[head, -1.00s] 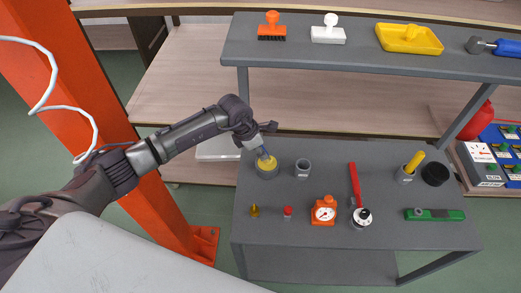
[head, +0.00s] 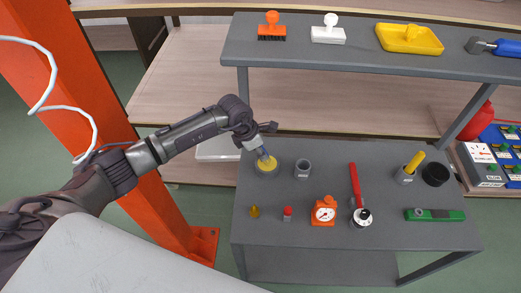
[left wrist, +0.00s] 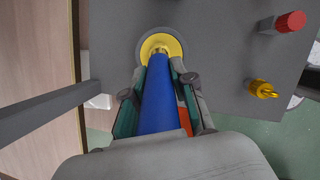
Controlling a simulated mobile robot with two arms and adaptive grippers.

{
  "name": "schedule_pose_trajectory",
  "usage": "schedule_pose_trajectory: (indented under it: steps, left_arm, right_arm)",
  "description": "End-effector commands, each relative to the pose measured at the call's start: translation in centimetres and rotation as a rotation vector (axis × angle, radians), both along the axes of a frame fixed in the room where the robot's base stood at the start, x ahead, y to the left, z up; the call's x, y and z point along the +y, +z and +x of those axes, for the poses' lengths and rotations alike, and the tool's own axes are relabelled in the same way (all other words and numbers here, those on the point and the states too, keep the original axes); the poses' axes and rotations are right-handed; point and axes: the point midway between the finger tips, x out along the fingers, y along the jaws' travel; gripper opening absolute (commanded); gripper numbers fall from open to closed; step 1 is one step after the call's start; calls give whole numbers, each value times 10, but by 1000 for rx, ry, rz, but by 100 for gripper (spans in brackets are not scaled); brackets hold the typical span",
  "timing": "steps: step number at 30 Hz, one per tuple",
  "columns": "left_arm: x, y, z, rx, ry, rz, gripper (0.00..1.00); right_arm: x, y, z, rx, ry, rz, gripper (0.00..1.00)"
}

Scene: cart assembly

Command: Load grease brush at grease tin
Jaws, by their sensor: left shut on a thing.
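The grease tin (head: 267,165) is a round grey tin with yellow grease inside, at the left of the cart's lower shelf. It also shows in the left wrist view (left wrist: 147,44). My left gripper (head: 266,148) is directly above the tin. In the left wrist view the gripper (left wrist: 160,92) is shut on the blue handle of the grease brush (left wrist: 160,112). The brush's far end points at the yellow grease and overlaps it in the picture; how deep the tip goes is hidden. My right gripper is not in view.
Beside the tin stand a grey cup (head: 303,168), a brass fitting (head: 254,211), a red-capped part (head: 287,213), an orange gauge (head: 323,211) and a red-handled tool (head: 355,185). The upper shelf (head: 300,58) overhangs behind. An orange post (head: 120,130) stands left.

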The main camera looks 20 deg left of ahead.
Motion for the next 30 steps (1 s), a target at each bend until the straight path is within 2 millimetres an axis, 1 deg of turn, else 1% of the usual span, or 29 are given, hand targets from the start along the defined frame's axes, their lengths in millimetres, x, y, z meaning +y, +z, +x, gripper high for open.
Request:
schedule_pose_trajectory:
  steps: [6,24,30]
  left_arm:
    - [0,18,0,-1,-1,1,0]
    - [0,67,1,-3,0,0,0]
    - [0,69,0,-1,0,0,0]
  right_arm:
    - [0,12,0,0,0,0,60]
    - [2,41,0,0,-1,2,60]
    - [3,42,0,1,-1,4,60]
